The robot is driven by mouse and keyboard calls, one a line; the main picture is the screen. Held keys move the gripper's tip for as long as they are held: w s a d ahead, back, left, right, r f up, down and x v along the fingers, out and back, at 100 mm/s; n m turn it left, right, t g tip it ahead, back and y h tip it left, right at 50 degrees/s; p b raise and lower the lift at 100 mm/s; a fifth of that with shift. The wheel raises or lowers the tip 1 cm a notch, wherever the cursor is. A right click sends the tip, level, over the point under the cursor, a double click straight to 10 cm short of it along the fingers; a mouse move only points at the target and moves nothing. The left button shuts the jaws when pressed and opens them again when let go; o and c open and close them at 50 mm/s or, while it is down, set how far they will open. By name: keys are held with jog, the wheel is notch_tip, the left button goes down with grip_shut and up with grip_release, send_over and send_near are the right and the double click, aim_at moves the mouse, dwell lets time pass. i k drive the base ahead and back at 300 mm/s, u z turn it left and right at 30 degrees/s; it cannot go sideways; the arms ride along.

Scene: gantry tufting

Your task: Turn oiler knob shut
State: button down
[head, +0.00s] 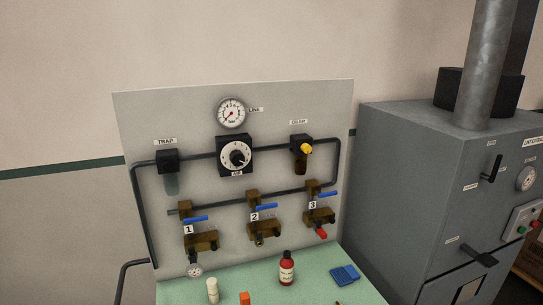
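The oiler (301,160) is a black-topped unit with a brown bowl at the upper right of the grey panel, under a small label. A yellow knob (306,149) sits on its right front side. How far the knob is turned cannot be told at this size. My gripper is not in view, and nothing covers the oiler or its knob.
The panel (190,105) also carries a gauge (231,113), a black dial (236,157), a trap (169,170) and three blue-handled valves. A green-topped table (258,292) below holds a red bottle (287,268) and small items. A grey cabinet (395,170) stands right.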

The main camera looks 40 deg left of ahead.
aim_at(304, 148)
jog(key=u, duration=1.65)
